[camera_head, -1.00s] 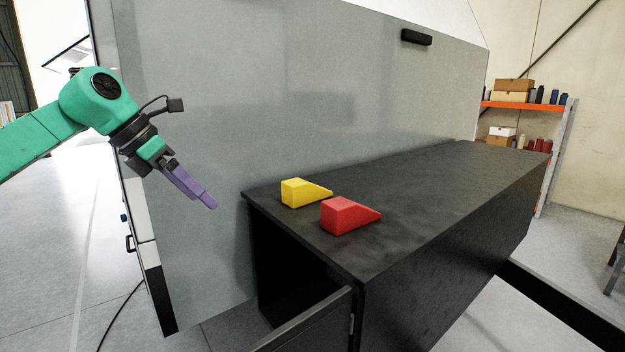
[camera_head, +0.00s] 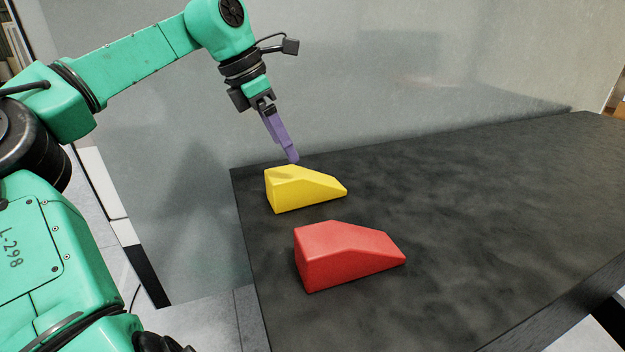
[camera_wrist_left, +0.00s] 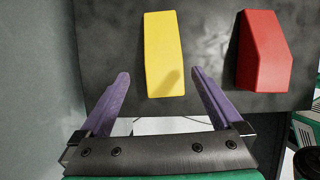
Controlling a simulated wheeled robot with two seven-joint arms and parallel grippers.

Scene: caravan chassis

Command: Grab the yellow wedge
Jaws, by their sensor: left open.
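The yellow wedge (camera_head: 300,188) sits on the black bench top near its left end, its thick end to the left and its slope running down to the right. My left gripper (camera_head: 292,160) is just above and behind it in the head view, pointing down. In the left wrist view the purple fingers (camera_wrist_left: 160,82) are spread wide and empty. The yellow wedge (camera_wrist_left: 164,52) lies ahead of them, roughly midway between their tips. My right gripper is not in view.
A red wedge (camera_head: 345,255) sits on the bench (camera_head: 480,200) in front of the yellow one, with a gap between them. It also shows at the right in the left wrist view (camera_wrist_left: 263,50). A grey wall panel (camera_head: 400,80) stands behind the bench. The bench's right side is clear.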

